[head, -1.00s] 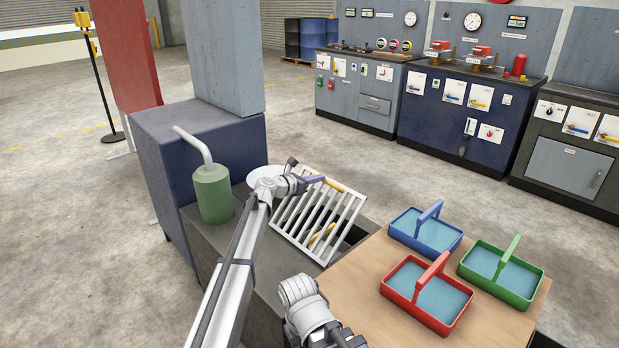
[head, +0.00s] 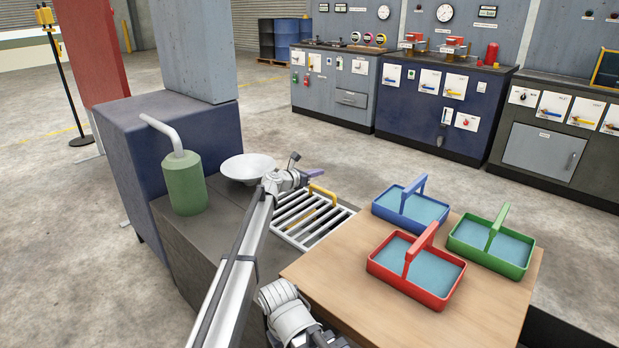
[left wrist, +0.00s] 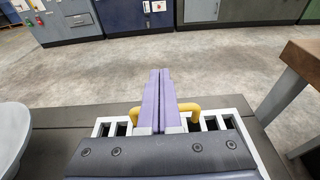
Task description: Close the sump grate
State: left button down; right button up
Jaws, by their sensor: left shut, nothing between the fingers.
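The sump grate (head: 300,218) is a white slatted panel with a yellow handle (head: 323,193). It lies nearly flat over the opening in the dark grey block; I cannot tell whether it is fully seated. My left gripper (head: 316,173) is shut and empty, its purple fingers pressed together just above the handle end of the grate. In the left wrist view the fingers (left wrist: 160,95) overlap the yellow handle (left wrist: 192,107); contact is unclear. The grate's slats (left wrist: 215,121) show partly there, behind the gripper body. My right gripper is not visible.
A white bowl (head: 247,168) and a green canister (head: 184,183) with a bent pipe stand on the block (head: 195,235), left of my left arm. A wooden table (head: 465,320) with blue, red and green trays is at the right. Cabinets line the back.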

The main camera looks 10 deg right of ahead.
aim_at(322, 189)
pick_arm(q)
jog(key=f+b, duration=0.1)
jog(key=d+f+b, duration=0.1)
jog(key=f, duration=0.1)
jog(key=w+f+b, duration=0.1)
jog(key=shift+w+d+f, duration=0.1)
jog(key=shift+d+f, duration=0.05)
jog(key=shift+d, duration=0.2)
jog(key=shift+w+d+f+b, duration=0.15)
jog(key=shift+d+f+b, duration=0.05)
jog(key=shift+f+b, duration=0.25)
jog(key=shift+w+d+f+b, duration=0.1)
jog(key=shift+d+f+b, duration=0.05)
jog(key=shift+f+b, duration=0.25)
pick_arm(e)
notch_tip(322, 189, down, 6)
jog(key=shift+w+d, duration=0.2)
